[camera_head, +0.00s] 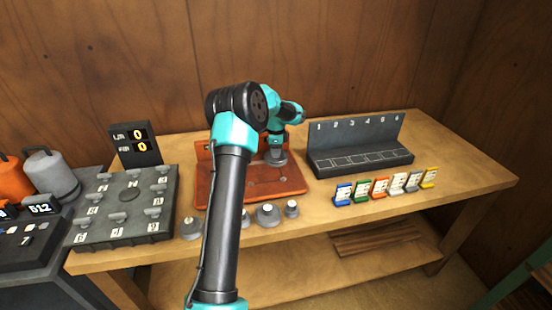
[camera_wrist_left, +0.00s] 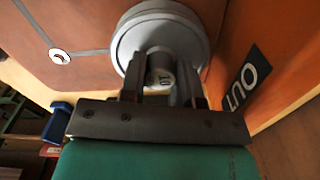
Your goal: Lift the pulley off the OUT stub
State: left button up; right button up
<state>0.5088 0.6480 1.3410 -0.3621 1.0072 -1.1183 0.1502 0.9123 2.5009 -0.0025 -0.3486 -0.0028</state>
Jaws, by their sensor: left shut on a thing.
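The pulley (camera_wrist_left: 128,42) is a light grey disc with a hub, large in the left wrist view. My left gripper (camera_wrist_left: 161,72) has one finger on each side of the hub and is shut on it. A black OUT label (camera_wrist_left: 243,86) is beside the pulley on the red-brown board. In the head view the pulley (camera_head: 276,159) shows as a grey disc under my left gripper (camera_head: 275,147), at the back right of the board (camera_head: 282,186). The OUT stub is hidden by the pulley and fingers. I cannot tell whether the pulley still sits on it. My right gripper is out of view.
Several grey pulleys (camera_head: 267,215) lie along the bench's front edge. A numbered grey rack (camera_head: 360,160) stands right, with coloured tags (camera_head: 380,188) before it. A grey peg panel (camera_head: 125,205) and a display (camera_head: 136,145) are left. The bench's right end (camera_head: 470,178) is clear.

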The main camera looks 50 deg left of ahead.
pick_arm(q)
grip_shut()
jog(key=shift+r, duration=0.1)
jog(key=shift+d+r, duration=0.1)
jog(key=shift+r, duration=1.65)
jog(key=s+d+r, duration=0.1)
jog(key=s+d, duration=0.9)
jog(key=d, duration=0.2)
jog(key=shift+s+r, duration=0.15)
jog(key=shift+s, duration=0.15)
